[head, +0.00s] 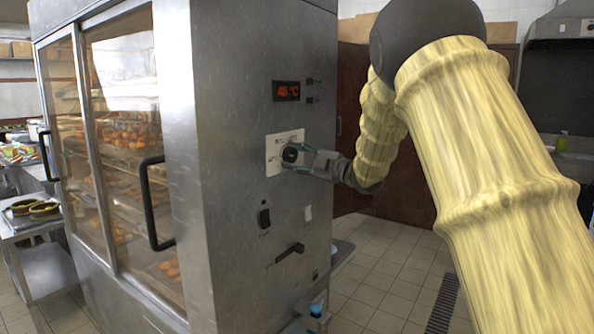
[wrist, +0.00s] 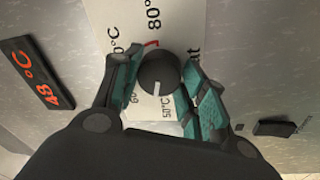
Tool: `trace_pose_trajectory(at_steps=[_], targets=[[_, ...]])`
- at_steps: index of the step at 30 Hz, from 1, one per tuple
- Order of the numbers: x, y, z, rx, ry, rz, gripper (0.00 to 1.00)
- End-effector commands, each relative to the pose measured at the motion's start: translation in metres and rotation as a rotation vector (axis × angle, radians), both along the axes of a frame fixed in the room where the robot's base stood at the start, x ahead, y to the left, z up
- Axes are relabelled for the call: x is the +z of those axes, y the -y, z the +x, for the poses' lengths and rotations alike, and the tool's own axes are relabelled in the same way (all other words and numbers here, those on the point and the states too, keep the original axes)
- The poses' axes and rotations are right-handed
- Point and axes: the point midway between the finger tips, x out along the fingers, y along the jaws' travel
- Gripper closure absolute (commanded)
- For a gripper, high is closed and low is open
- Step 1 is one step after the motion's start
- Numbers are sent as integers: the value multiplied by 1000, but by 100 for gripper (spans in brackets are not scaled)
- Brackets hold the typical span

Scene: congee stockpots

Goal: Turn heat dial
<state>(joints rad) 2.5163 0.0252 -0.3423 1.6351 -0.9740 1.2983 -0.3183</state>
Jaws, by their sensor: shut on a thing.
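The heat dial (wrist: 160,73) is a round black knob with a white pointer line, on a white label plate (head: 274,157) marked with temperatures. The plate is on the side of a steel warming cabinet (head: 240,200). In the wrist view the pointer line faces toward the bottom of the picture. My gripper (head: 296,155) is at the dial, and in the wrist view its two teal-padded fingers (wrist: 158,80) are shut on the knob from both sides. A red display (head: 286,91) above the plate reads 48 °C. My fingers hide part of the label's markings.
Below the dial are a black rocker switch (head: 264,218) and a black lever handle (head: 290,253). Glass doors (head: 125,90) with black handles face left, with food on shelves inside. Tiled floor (head: 385,270) lies open to the right of the cabinet.

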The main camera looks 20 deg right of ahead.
Motion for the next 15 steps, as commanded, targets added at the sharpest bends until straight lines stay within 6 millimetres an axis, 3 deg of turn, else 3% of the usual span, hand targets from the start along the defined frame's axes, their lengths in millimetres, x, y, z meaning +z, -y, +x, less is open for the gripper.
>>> trace_pose_trajectory(at_steps=[15], targets=[[1, 1, 1, -2, 159, -201, 82]])
